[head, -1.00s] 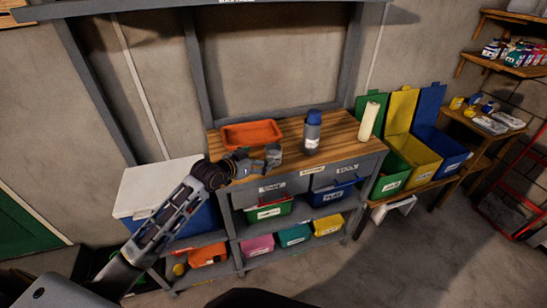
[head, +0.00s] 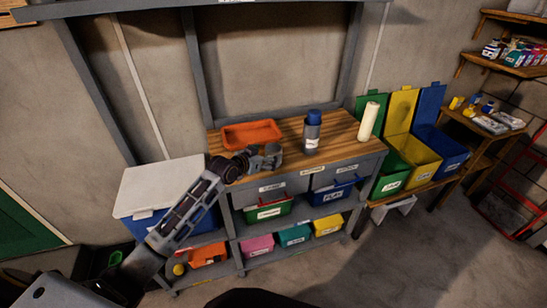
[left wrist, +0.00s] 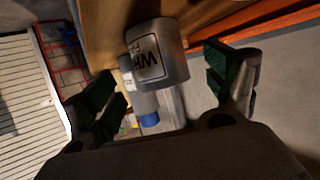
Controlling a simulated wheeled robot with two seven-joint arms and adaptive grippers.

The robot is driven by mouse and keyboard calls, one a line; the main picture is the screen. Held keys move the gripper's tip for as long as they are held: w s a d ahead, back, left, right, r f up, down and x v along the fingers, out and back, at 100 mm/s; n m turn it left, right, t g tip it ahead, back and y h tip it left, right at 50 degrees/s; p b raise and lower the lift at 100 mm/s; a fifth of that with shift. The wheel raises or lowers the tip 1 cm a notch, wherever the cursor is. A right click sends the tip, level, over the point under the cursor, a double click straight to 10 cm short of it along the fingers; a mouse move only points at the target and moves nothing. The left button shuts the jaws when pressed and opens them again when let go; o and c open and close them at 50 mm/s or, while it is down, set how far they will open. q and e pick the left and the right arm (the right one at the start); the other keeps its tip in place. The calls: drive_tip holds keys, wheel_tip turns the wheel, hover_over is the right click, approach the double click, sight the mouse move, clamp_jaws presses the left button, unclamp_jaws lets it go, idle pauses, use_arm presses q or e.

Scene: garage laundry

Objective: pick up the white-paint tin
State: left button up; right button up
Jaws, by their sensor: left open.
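The white-paint tin (left wrist: 157,55) is a grey cylinder whose label begins with "WH" in the left wrist view. It stands on the wooden bench top (head: 335,130), near the front edge. In the head view the tin (head: 274,151) is small and partly hidden by my left gripper (head: 264,160). My left gripper (left wrist: 168,82) is open, with one finger on each side of the tin in the left wrist view. I see no contact between the fingers and the tin. My right gripper is not in view.
An orange tray (head: 250,134) lies behind the tin. A grey bottle with a blue cap (head: 312,133) and an upright cream roll (head: 368,121) stand to the right. A white-lidded box (head: 158,188) is left of the bench. Bench space between tin and bottle is clear.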

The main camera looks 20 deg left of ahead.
use_arm(q)
drive_tip(key=shift+w, duration=0.1)
drive_tip(key=shift+f+x, duration=0.25)
drive_tip(key=shift+x, duration=2.25)
drive_tip(key=c, duration=1.2)
